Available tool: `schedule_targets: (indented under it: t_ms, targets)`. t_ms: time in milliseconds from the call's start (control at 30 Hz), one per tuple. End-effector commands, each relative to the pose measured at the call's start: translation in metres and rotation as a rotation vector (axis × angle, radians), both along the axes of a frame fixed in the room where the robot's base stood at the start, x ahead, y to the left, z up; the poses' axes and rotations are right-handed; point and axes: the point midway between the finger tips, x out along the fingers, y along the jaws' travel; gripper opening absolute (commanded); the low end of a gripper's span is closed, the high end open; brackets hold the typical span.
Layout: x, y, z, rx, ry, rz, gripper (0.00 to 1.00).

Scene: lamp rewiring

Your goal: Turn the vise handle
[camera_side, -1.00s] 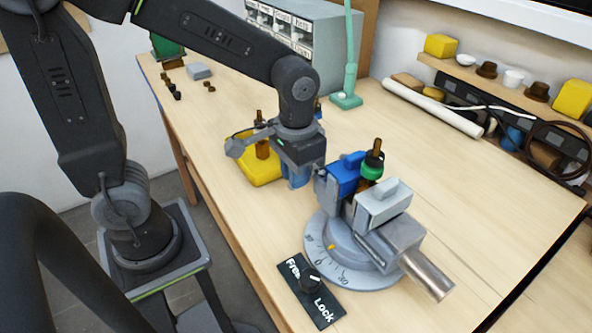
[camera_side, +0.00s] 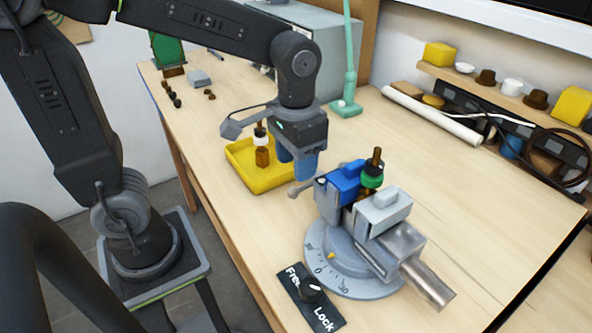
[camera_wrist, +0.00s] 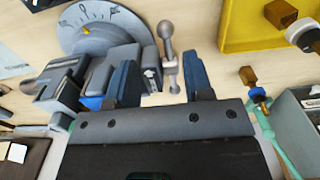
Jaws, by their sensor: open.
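The vise (camera_side: 345,255) stands on a round dial base with blue and grey jaw blocks. A green, black and brown lamp part (camera_side: 372,172) sits upright between the jaws. The vise handle (camera_side: 300,190), a thin grey bar with ball ends, shows at the vise's left side. My gripper (camera_side: 298,172) is open, fingers down, just behind and above the handle. In the wrist view, the handle (camera_wrist: 167,45) lies roughly upright in the picture, between the lines of my two blue fingers, and its lower end reaches the gap of my gripper (camera_wrist: 160,75). Contact cannot be told.
A yellow tray (camera_side: 240,170) with a brown and white part in it is close to my gripper's left. A Free/Lock plate (camera_side: 320,312) with a black knob lies before the vise. A green lamp stand (camera_side: 345,108) is behind. The table's right side is clear.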

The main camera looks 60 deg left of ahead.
Motion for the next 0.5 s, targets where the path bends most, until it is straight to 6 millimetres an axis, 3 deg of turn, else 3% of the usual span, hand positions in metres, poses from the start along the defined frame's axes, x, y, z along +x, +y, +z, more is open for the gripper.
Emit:
schedule_targets:
  t_ms: [333, 500]
  targets:
    - [0.0, 0.003, 0.006, -0.009, -0.001, 0.012, 0.5]
    - [-0.002, 0.025, 0.039, -0.11, -0.008, 0.119, 0.5]
